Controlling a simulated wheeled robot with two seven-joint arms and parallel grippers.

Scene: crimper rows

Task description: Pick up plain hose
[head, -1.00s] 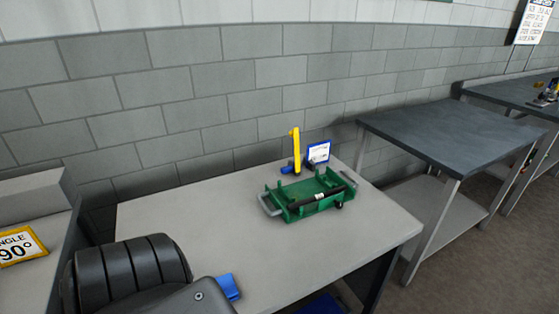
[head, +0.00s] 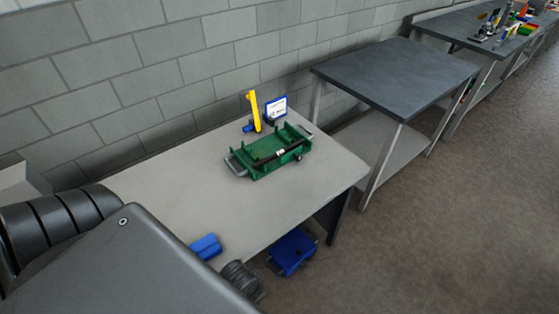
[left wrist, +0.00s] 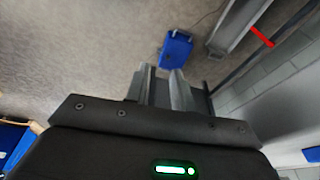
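A dark hose (head: 266,159) with a pale band lies lengthwise across the green tray (head: 240,163) on the light-topped table. I cannot tell from here whether it is the plain one. The tray has upright posts and grey end handles. My left gripper's fingers show in the left wrist view (left wrist: 162,72), apart with nothing between them, above the floor. My right gripper is in neither view.
A yellow upright piece (head: 254,111) and a blue-framed sign (head: 275,110) stand behind the tray. A blue object (head: 206,246) sits near the table's front edge. A blue bin (head: 292,250) is below. A dark-topped table (head: 395,77) stands right, across a gap.

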